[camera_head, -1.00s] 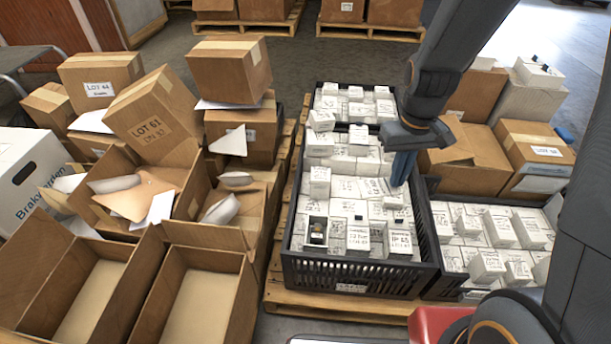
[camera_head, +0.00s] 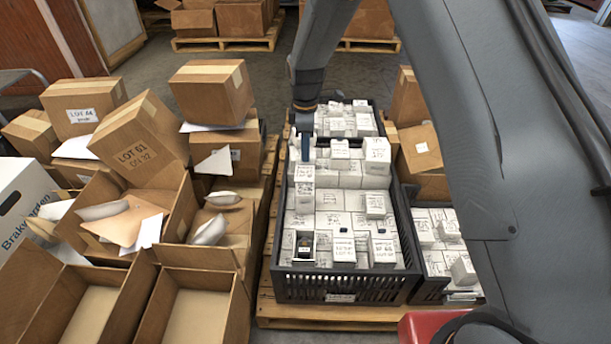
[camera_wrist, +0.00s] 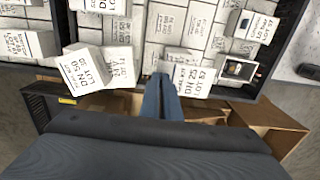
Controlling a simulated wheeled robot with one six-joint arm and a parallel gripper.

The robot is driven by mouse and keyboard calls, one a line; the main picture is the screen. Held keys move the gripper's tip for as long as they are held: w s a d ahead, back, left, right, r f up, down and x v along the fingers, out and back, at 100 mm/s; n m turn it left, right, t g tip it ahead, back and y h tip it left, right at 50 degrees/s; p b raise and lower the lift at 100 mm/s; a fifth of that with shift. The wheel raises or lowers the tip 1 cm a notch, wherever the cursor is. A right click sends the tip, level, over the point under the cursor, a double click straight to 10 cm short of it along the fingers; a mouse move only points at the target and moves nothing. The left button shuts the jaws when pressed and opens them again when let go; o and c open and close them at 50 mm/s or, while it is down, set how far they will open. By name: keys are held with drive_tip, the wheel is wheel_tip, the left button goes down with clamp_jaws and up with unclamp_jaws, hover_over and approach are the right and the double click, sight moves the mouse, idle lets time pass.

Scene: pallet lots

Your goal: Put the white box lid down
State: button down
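My gripper (camera_head: 305,148) hangs at the left side of the black crate (camera_head: 345,290) in the head view. In the wrist view, the blue fingers of my gripper (camera_wrist: 162,85) are close together, with nothing clearly seen between them. The fingertips are beside a raised white box (camera_wrist: 190,75), marked DN 25 LOT 67; it also shows in the head view (camera_head: 303,178). An open white box (camera_head: 304,245) with a dark item inside stands at the crate's near left; it shows in the wrist view too (camera_wrist: 237,70). I cannot pick out a separate loose lid.
Several closed white boxes fill the crate, some standing higher. Cardboard boxes (camera_head: 205,278) crowd its left side. Another crate (camera_head: 430,293) of white boxes is at right, partly hidden by my arm. The pallet (camera_head: 275,315) edge shows in front.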

sight(306, 169)
wheel_tip(306, 169, down, 7)
drive_tip(key=shift+f+b, duration=0.15)
drive_tip(key=shift+b, duration=0.65)
drive_tip(key=shift+f, duration=0.15)
drive_tip(key=c, duration=2)
unclamp_jaws()
